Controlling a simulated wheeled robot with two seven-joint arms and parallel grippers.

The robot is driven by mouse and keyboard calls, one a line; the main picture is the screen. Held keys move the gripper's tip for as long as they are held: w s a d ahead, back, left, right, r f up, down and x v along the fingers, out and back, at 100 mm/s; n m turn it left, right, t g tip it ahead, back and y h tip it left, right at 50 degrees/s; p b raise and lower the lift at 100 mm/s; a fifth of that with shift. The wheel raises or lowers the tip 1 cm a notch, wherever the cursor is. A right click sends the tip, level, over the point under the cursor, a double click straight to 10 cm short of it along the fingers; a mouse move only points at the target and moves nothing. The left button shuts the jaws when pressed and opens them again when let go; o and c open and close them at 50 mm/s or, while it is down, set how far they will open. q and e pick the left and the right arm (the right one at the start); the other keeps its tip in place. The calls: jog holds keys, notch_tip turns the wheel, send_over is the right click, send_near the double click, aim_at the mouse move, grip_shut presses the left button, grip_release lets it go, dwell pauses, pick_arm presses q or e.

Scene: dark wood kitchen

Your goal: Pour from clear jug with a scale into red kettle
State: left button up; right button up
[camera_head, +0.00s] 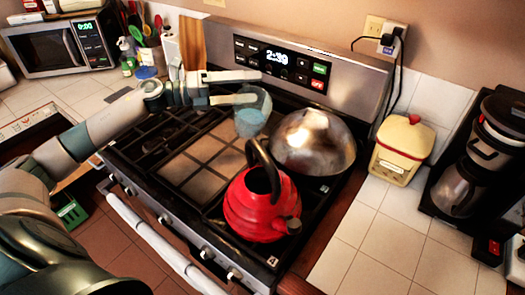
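The red kettle (264,210) stands upright on the front right of the stove. Its black handle arches over the dark top, and its spout points to the lower right. The clear jug (254,112) is behind the kettle, with bluish contents low in it; its scale is too small to make out. My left gripper (258,87) reaches in from the left with its fingers around the jug's upper part and appears shut on it. The jug looks roughly upright, apart from the kettle. I cannot tell whether it touches the stove. My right gripper is not in view.
A shiny metal dome (313,142) sits on the stove right of the jug, close behind the kettle. A cream canister (402,149) and a coffee maker (468,177) stand on the right counter.

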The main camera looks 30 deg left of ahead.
aim_at(246, 105)
pick_arm(q)
jog(key=shift+w+a+f, duration=0.15)
jog(key=shift+f, duration=0.4)
jog(key=shift+w+a+f+n, duration=0.1)
jog(key=shift+w+f+n, duration=0.05)
jog(key=shift+n, duration=0.25)
jog(key=shift+f+b, duration=0.1)
jog(key=shift+b, duration=0.2)
jog(key=shift+w+a+f+n, duration=0.2)
jog(key=shift+f+n, duration=0.15)
jog(key=shift+f, duration=0.1)
jog(key=shift+w+a+f+n, duration=0.2)
jog(key=shift+f+n, duration=0.15)
jog(key=shift+f, duration=0.05)
jog(key=shift+w+a+f+n+h+b, duration=0.15)
jog(key=shift+w+a+f+n, duration=0.1)
jog(key=shift+f+n, duration=0.5)
jog(key=shift+w+a+f+n+h+b, duration=0.15)
jog(key=shift+w+f+n, duration=0.1)
jog(key=shift+f+n, duration=0.4)
jog(key=shift+w+a+f+n+b, duration=0.2)
jog(key=shift+f+n, duration=0.3)
jog(key=shift+f, duration=0.45)
